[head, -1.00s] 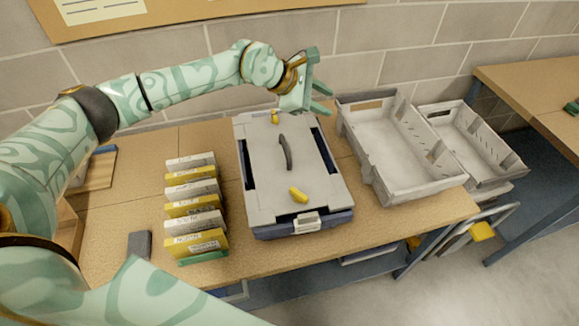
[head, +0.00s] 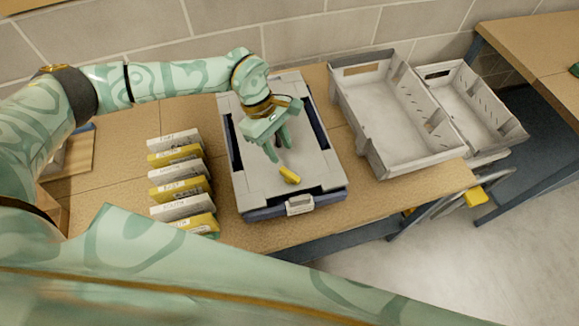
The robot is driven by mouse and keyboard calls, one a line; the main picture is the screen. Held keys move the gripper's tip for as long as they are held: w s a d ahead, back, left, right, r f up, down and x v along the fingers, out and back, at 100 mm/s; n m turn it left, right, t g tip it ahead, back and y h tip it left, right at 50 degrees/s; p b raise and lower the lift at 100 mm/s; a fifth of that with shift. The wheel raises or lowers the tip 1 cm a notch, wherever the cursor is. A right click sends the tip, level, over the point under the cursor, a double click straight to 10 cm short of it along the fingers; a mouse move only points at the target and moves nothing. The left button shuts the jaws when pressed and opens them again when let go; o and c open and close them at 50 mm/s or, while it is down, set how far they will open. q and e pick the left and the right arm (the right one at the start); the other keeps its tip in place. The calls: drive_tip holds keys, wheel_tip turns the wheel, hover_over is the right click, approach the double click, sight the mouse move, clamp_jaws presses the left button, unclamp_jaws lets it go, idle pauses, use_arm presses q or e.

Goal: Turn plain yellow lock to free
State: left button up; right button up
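The plain yellow lock (head: 289,175) is a small yellow knob on the near part of a grey case lid (head: 252,185), close to the front latch (head: 299,205). It sits at a slant. My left gripper (head: 281,153) is over the lid with its fingers pointing down, apart from each other with nothing between them. The fingertips are just behind the lock and look apart from it. The gripper hides the lid's dark handle and the far yellow knob. My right gripper is not in view.
A row of yellow and white labelled boxes (head: 180,189) stands left of the case. Two grey bins (head: 374,125) stand to the right, the farther one (head: 500,135) lower. A brick wall (head: 300,35) closes the back. The bench front (head: 330,225) has some clear room.

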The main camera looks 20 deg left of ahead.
sight(292, 174)
use_arm(q)
drive_tip(key=x, duration=0.8)
drive_tip(key=shift+s+d+f, duration=0.15)
drive_tip(key=shift+f, duration=0.1)
clamp_jaws()
